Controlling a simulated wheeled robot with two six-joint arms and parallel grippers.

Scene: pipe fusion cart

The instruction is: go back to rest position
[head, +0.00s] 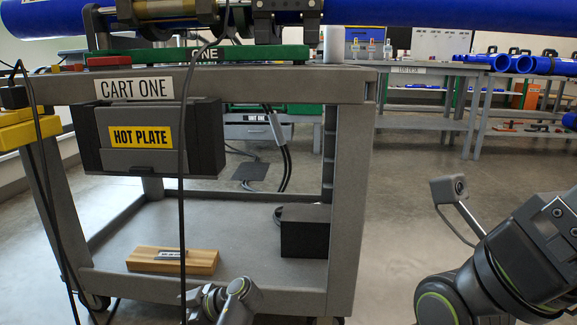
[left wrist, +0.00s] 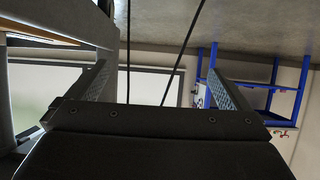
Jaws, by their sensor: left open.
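My left gripper (left wrist: 155,88) shows in the left wrist view, its two perforated fingers spread wide apart with nothing between them. In the head view, a small part of a grey arm shows at the bottom edge, in front of the cart's lower shelf; no fingers show there. My right arm comes in at the lower right of the head view, beside a small camera on a stalk. Its gripper fingers are out of the picture. The cart (head: 345,200) stands to the left of my right arm, apart from it.
The cart carries a hot plate holder (head: 143,137), a blue pipe (head: 430,13) on top, and a wooden block (head: 172,261) and black box (head: 306,232) below. Black cables (head: 182,150) hang at its front. Floor (head: 400,215) right of the cart is clear. A blue rack (left wrist: 262,87) shows in the wrist view.

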